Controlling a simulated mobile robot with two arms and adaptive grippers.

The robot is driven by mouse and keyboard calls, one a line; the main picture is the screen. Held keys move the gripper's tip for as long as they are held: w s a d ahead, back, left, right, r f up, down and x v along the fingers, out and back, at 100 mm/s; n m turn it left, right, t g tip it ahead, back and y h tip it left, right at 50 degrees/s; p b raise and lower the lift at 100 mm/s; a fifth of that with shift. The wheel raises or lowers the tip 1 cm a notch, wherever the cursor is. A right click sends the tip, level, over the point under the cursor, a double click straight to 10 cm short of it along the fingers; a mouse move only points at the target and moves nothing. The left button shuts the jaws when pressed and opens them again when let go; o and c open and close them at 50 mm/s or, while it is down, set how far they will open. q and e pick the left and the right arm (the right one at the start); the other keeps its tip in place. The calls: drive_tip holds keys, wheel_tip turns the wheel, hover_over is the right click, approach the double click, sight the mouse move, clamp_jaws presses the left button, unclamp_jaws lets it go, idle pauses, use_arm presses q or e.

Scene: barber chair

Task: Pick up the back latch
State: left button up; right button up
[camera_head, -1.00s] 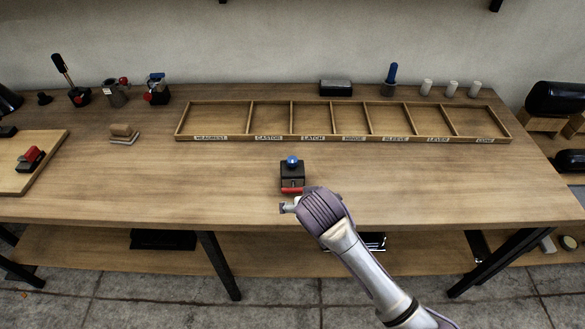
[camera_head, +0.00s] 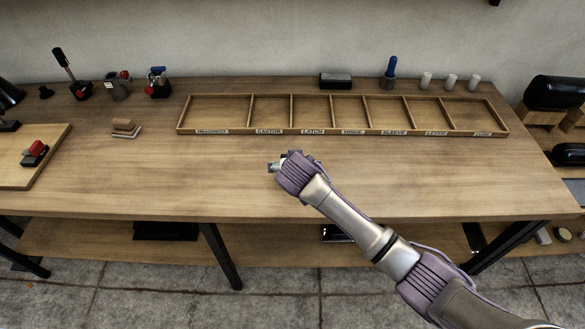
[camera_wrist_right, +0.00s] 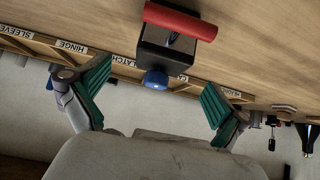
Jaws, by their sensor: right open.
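The latch, a small dark block with a red bar and a blue knob (camera_wrist_right: 168,42), shows in the right wrist view, lying on the wooden table. In the head view it is hidden behind my right gripper (camera_head: 279,165), which is over the table in front of the tray. In the wrist view my right gripper (camera_wrist_right: 157,78) is open, its green-padded fingers apart on either side of the blue knob. Nothing is between the pads in contact that I can see. My left gripper is not in view.
A shallow labelled tray (camera_head: 355,131) with several empty compartments lies behind the gripper. A similar device with blue and red parts (camera_head: 158,83) stands at the back left. A board (camera_head: 50,150) with a red-handled part (camera_head: 35,152) is at the left. The front table is clear.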

drive_tip(key=shift+p+x, duration=0.3)
drive_tip(key=shift+x, duration=1.95)
drive_tip(key=shift+s+a, duration=0.15)
drive_tip(key=shift+c, duration=0.3)
drive_tip(key=c, duration=1.8)
drive_tip(key=shift+c, duration=0.2)
drive_tip(key=shift+r, duration=0.45)
wheel_tip(320, 180, up, 3)
drive_tip(key=shift+f+b, duration=0.1)
drive_tip(key=shift+b, duration=0.5)
drive_tip(key=s+d+r+b, duration=0.1)
drive_tip(key=s+d+r, duration=0.5)
drive_tip(key=d, duration=0.4)
drive_tip(key=shift+r+b, duration=0.4)
drive_tip(key=shift+r, duration=0.3)
